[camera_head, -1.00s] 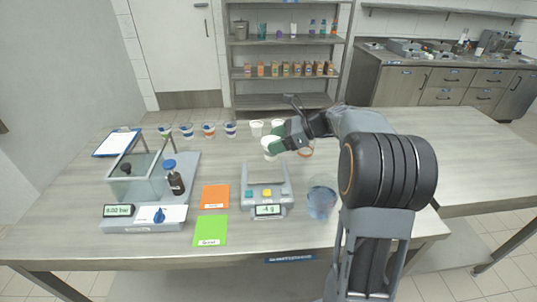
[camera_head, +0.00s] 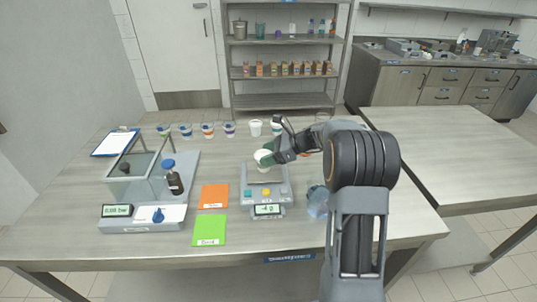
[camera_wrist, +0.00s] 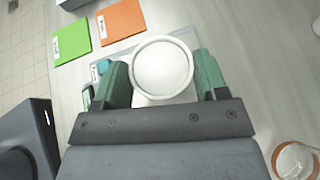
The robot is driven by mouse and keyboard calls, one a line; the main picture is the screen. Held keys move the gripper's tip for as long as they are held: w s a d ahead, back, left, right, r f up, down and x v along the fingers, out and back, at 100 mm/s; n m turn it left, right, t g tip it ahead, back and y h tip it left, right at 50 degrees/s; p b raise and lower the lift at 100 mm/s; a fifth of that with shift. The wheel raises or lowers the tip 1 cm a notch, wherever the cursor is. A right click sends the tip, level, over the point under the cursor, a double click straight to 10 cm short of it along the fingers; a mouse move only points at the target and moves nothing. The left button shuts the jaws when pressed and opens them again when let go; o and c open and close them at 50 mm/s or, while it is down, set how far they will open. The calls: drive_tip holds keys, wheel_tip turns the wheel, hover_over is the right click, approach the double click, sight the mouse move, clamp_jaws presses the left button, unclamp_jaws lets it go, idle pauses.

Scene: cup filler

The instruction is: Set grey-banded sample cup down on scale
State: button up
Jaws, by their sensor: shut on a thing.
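My gripper (camera_head: 265,156) is shut on a white sample cup (camera_head: 262,166), holding it upright above the back part of the scale (camera_head: 279,198). In the wrist view the cup (camera_wrist: 162,66) is seen from above, between the green fingers of my gripper (camera_wrist: 163,76). The cup's side is mostly hidden, so I cannot make out a grey band. I cannot tell whether its base touches the scale. The scale's display (camera_head: 268,210) seems to read -4 g.
An orange card (camera_head: 214,196) and a green card (camera_head: 209,230) lie left of the scale. A glass jar (camera_head: 317,201) stands to its right. Several cups line the back.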

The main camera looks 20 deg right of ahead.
drive_tip(key=shift+f, duration=0.15)
drive_tip(key=o, duration=0.9)
drive_tip(key=shift+o, duration=0.2)
